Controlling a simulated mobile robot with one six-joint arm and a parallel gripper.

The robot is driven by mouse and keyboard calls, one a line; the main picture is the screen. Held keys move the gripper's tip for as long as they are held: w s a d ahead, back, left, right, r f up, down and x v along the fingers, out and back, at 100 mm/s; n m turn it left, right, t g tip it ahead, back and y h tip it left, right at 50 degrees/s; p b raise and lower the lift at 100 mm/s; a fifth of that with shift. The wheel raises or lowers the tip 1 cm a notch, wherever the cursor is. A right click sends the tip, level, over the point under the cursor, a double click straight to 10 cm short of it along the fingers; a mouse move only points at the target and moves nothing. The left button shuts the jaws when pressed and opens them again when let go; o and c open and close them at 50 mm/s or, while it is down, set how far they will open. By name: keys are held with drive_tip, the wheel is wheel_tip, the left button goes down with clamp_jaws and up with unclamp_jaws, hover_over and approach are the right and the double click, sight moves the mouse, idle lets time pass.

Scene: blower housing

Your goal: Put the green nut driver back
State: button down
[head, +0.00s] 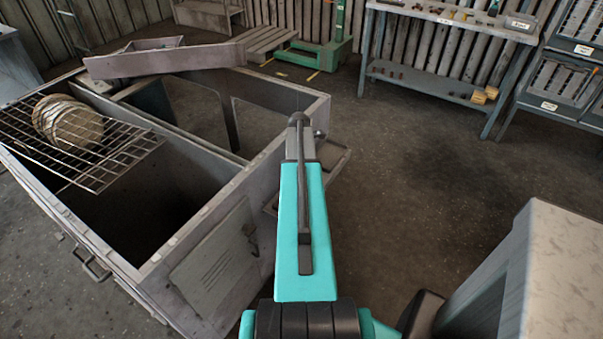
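I cannot make out a green nut driver in the head view. My teal arm reaches forward up the middle, and its dark far end is beside the right wall of the grey metal housing (215,262). My gripper cannot be made out beyond that end, so neither its state nor anything in it shows. A workbench (440,87) stands at the back right with several small items on its top, too small to identify.
The open housing has a wire rack (110,165) with round discs (72,122) across its left side. A grey panel (160,62) lies over its far end. Shelving (560,85) stands at far right, a pale block (550,265) at near right. Floor between is clear.

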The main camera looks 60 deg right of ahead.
drive_tip(key=c, duration=1.4)
unclamp_jaws()
drive_tip(key=o, duration=0.5)
drive_tip(key=shift+r, duration=0.15)
drive_tip(key=shift+r+p, duration=2.1)
drive_tip(key=shift+r, duration=1.8)
